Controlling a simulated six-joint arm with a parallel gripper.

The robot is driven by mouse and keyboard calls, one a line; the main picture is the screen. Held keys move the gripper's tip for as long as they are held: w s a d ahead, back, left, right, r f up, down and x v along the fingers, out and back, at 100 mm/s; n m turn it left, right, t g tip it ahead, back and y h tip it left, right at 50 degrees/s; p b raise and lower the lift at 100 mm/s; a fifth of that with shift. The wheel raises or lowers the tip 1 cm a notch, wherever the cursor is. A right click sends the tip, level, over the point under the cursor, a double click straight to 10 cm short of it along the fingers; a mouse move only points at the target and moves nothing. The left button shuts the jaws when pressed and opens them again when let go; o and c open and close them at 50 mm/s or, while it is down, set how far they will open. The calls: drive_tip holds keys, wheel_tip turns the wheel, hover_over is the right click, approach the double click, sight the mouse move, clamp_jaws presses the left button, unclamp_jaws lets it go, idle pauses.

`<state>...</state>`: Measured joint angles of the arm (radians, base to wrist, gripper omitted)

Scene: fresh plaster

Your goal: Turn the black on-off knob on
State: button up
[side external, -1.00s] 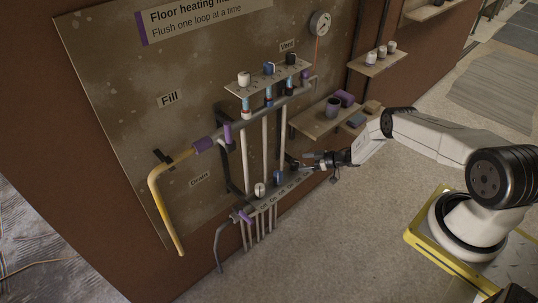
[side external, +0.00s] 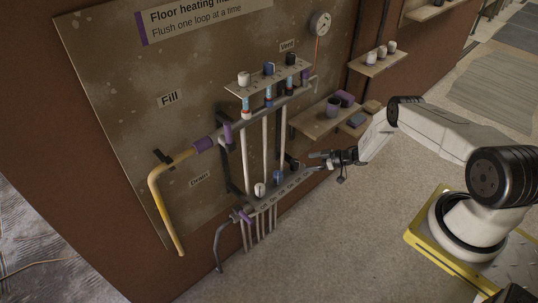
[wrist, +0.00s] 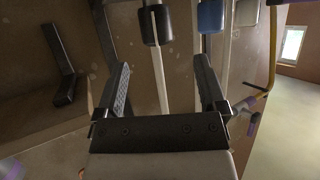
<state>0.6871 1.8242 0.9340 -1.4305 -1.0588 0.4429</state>
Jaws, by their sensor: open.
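The lower row on the wall-mounted manifold holds a white knob (side external: 260,190), a blue knob (side external: 278,176) and a black knob (side external: 294,164). In the wrist view the black knob (wrist: 158,26) is at the top, ahead of and between my fingers, with a pale stripe on it. The blue knob (wrist: 211,16) and white knob (wrist: 247,12) are to its right. My gripper (side external: 313,160) is open and empty, just right of the black knob and apart from it. Its spread fingers show in the wrist view (wrist: 163,70). I cannot tell which setting the black knob is at.
An upper shelf (side external: 257,85) carries another white, blue and black knob. A yellow pipe (side external: 157,205) is at left. The floor in front is clear.

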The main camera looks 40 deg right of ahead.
sight(295, 161)
drive_tip(key=shift+w+a+m+g, duration=0.2)
drive_tip(key=shift+a+g, duration=0.2)
drive_tip(key=shift+g, duration=0.2)
drive_tip(key=shift+w+a+m+g, duration=0.15)
drive_tip(key=shift+a+g, duration=0.25)
drive_tip(key=shift+g, duration=0.2)
drive_tip(key=shift+w+a+r+m+g+h, duration=0.15)
drive_tip(key=shift+a+m+g+h, duration=0.2)
drive_tip(key=shift+g+h, duration=0.45)
drive_tip(key=shift+w+a+r+g, duration=0.1)
drive_tip(key=shift+a+r+g, duration=0.1)
drive_tip(key=shift+g, duration=0.3)
drive_tip(key=shift+w+a+r+m+g+h, duration=0.1)
drive_tip(key=shift+w+r+m+g+h, duration=0.25)
drive_tip(key=shift+r+g+h, duration=0.4)
drive_tip(key=r+h, duration=0.1)
drive_tip(key=w+r+m+h, duration=0.1)
drive_tip(key=h, duration=0.1)
drive_tip(key=shift+w+r+g, duration=0.15)
drive_tip(key=shift+r+g, duration=0.05)
drive_tip(key=shift+g, duration=0.05)
drive_tip(key=shift+f, duration=0.1)
drive_tip(key=shift+x, duration=3.75)
drive_tip(key=shift+w, duration=0.1)
